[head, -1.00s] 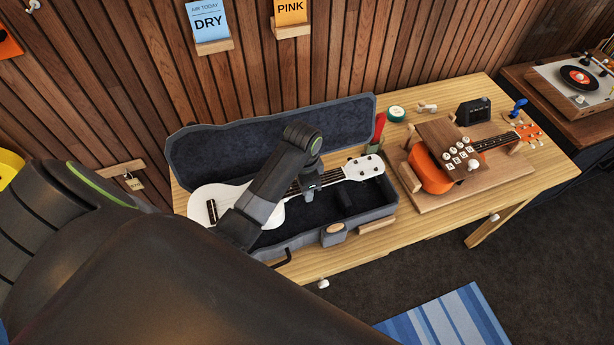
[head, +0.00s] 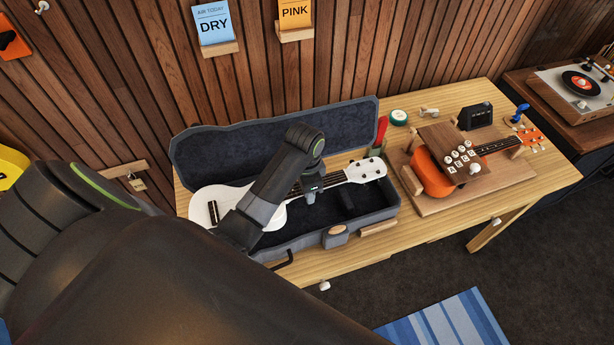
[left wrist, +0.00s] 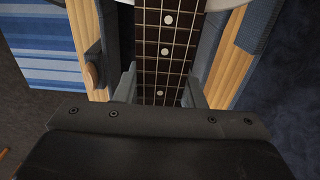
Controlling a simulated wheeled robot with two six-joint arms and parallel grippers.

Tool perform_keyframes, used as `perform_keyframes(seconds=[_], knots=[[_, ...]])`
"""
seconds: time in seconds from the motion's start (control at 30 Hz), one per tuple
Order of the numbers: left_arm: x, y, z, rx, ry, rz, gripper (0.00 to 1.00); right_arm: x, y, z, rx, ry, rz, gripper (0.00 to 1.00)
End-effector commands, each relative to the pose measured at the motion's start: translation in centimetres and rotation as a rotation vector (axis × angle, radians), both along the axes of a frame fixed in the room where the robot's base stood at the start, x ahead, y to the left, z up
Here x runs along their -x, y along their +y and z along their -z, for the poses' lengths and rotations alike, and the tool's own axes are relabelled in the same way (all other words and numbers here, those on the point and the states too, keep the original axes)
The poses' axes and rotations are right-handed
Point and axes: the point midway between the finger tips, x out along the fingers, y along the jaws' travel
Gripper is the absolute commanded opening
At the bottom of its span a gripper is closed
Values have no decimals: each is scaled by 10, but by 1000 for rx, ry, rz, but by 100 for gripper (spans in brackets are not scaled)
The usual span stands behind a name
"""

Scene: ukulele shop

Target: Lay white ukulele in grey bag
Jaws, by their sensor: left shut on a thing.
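The white ukulele (head: 205,204) is over the open grey case (head: 300,243), the bag of the task, with its body left and its headstock (head: 368,169) right. The case has a dark lining and its lid (head: 250,143) stands raised at the back. My left gripper (head: 312,190) is shut around the ukulele's neck. In the left wrist view the fretted neck (left wrist: 168,48) runs between the two fingers of the gripper (left wrist: 160,88). My arm hides part of the ukulele's body and the case's front left. I cannot tell whether the ukulele touches the lining. My right gripper is out of view.
An orange ukulele (head: 430,172) lies on a wooden stand (head: 440,201) right of the case. A red item (head: 382,131), a green-edged round tin (head: 398,117) and a small black box (head: 475,116) are at the table's back. The slatted wall is close behind the lid.

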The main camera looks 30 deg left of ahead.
Motion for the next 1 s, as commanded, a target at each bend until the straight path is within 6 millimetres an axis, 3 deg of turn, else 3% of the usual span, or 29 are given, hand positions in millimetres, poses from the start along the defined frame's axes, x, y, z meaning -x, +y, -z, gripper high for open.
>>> perform_keyframes(seconds=[0.47,1.0], knots=[[-2,1,0,-1,-1,0,0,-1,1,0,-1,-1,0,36],[-2,0,26,0,0,0,0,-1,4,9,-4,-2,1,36]])
